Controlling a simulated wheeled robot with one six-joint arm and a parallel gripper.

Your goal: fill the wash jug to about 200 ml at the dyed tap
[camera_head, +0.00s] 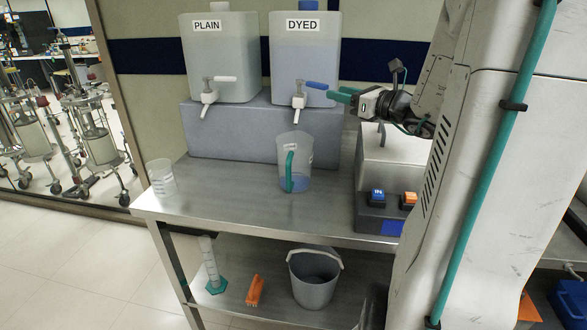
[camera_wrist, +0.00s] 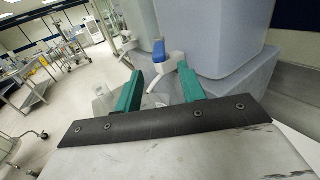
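The wash jug (camera_head: 300,148) is clear with a teal handle (camera_head: 290,171). It stands upright on the steel bench below the dyed tap (camera_head: 299,101), with a shallow layer of blue liquid at the bottom; its markings are too small to read. The tap has a white spout and a blue lever (camera_head: 317,86) pointing right; no stream is visible. My gripper (camera_head: 341,95) is just right of the lever. In the wrist view, my gripper (camera_wrist: 160,84) is open, its teal fingers wide apart and empty, with the blue lever (camera_wrist: 158,50) beyond the gap.
The DYED tank (camera_head: 305,58) and PLAIN tank (camera_head: 222,60) stand on a grey block (camera_head: 225,133). A clear beaker (camera_head: 161,178) is at the bench's left. A box with blue and orange buttons (camera_head: 377,194) stands right. A bucket (camera_head: 314,279) and orange brush (camera_head: 255,290) are below.

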